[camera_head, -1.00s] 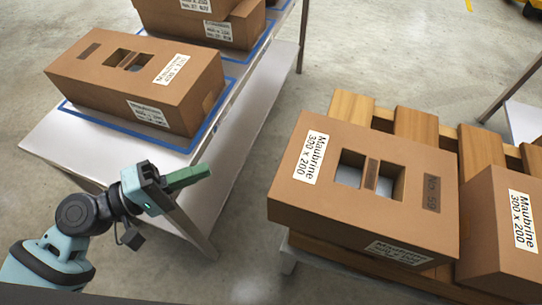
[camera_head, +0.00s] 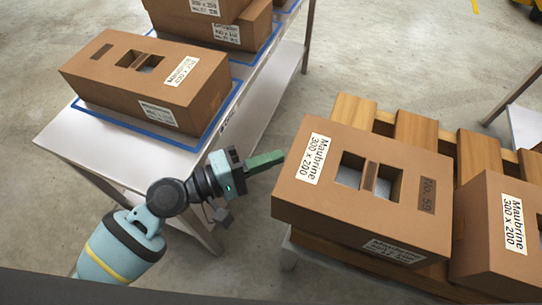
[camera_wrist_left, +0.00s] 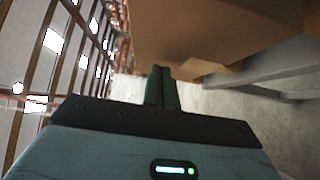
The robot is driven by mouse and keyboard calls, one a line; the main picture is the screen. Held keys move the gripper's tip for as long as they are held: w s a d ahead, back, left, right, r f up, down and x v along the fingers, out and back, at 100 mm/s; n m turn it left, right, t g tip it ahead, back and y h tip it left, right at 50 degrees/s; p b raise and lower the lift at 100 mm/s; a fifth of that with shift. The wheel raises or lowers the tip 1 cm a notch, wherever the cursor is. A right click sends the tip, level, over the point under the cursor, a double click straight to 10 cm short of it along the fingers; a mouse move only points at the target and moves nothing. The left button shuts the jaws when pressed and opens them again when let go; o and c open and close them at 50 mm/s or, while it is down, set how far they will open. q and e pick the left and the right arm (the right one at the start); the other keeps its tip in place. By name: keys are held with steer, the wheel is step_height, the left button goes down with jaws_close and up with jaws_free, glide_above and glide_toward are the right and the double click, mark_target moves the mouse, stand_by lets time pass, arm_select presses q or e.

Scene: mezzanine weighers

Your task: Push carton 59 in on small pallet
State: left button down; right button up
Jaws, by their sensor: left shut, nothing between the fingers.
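Carton 59 (camera_head: 325,209) is a brown box marked "Maubrine 300 x 200" and "No. 59", with two square openings in its top. It sits on the wooden small pallet (camera_head: 350,108), near its left end, and overhangs the pallet's near-left side. My left gripper (camera_head: 281,155) is shut and empty, its green fingers pointing at the carton's left side. The fingertips are close to that side; I cannot tell whether they touch. In the left wrist view the shut fingers (camera_wrist_left: 162,85) show below a large brown carton face (camera_wrist_left: 205,30). My right gripper is out of view.
Another Maubrine carton (camera_head: 500,232) stands on the pallet right of carton 59, with a narrow gap between. At left, a white table (camera_head: 95,140) with blue outlines carries more cartons (camera_head: 145,80). Bare floor lies between table and pallet.

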mark_target(298, 170)
arm_select(q)
steer(key=shift+d, duration=0.2)
steer(key=shift+s, duration=0.1)
steer(key=d, duration=0.1)
steer(key=s+d+p, duration=0.1)
steer(key=d, duration=0.2)
steer(key=shift+s+d+r+p, duration=0.1)
steer(key=shift+s+d+p, duration=0.15)
steer(key=shift+d+p, duration=0.05)
steer(key=shift+s+d, duration=0.1)
steer(key=shift+d, duration=0.15)
